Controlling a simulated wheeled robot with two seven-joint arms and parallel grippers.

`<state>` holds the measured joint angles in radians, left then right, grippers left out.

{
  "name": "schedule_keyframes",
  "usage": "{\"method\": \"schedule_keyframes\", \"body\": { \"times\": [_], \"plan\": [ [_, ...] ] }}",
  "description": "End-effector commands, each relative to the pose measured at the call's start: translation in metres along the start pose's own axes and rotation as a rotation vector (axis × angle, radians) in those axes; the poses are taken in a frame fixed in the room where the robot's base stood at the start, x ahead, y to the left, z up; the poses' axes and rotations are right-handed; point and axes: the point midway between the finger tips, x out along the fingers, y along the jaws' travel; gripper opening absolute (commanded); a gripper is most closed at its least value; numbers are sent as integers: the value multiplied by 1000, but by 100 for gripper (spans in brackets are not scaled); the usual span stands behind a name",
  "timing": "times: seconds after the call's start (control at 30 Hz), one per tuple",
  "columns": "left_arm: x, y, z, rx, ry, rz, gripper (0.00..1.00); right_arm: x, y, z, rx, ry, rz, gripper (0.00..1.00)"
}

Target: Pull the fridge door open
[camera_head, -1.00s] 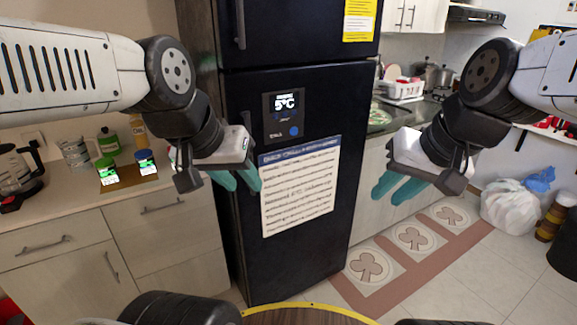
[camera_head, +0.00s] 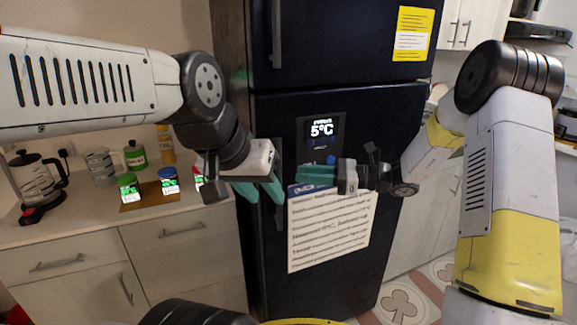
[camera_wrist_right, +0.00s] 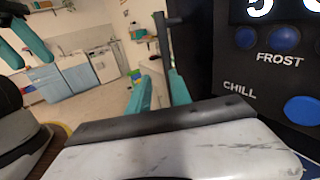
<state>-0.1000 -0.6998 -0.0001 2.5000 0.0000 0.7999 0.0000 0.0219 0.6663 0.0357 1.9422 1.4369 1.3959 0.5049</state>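The black fridge (camera_head: 400,125) stands in the middle of the head view, its doors shut. The lower door's dark vertical handle (camera_head: 278,152) is partly hidden by my left gripper. In the right wrist view the handle (camera_wrist_right: 159,38) rises between the teal fingers of my right gripper (camera_wrist_right: 161,76). Those fingers are apart; contact with the handle cannot be told. In the head view my right gripper (camera_head: 304,176) lies across the door front, pointing left below the display. My left gripper (camera_head: 266,199) is open and empty, close to the handle's left; it also shows in the right wrist view (camera_wrist_right: 28,45).
The upper door has its own handle (camera_head: 276,35). A counter (camera_head: 90,228) at left holds a kettle (camera_head: 38,182), a glass jug, bottles and spice dispensers (camera_head: 129,188). White cabinets stand right of the fridge. The two grippers are close together.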

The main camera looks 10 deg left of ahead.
Motion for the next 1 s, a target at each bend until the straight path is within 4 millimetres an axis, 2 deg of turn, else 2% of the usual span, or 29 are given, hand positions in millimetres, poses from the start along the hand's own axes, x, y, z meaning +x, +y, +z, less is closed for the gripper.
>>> {"method": "schedule_keyframes", "body": {
  "times": [0.1, 0.23, 0.6, 0.77, 1.0],
  "plan": [
    [0, 0, 0, 0, 0, 0, 36, 3, -10, -7, 41, -33, -24, 25],
    [0, 0, 0, 0, 0, 0, 36, 14, -11, -6, 46, -39, -26, 25],
    [0, 0, 0, 0, 0, 0, 36, 70, -12, -4, 43, -36, -25, 25],
    [0, 0, 0, 0, 0, 0, 36, 78, -12, -4, 43, -37, -27, 25],
    [0, 0, 0, 0, 0, 0, 36, 79, -12, -4, 43, -36, -27, 25]
  ]
}}
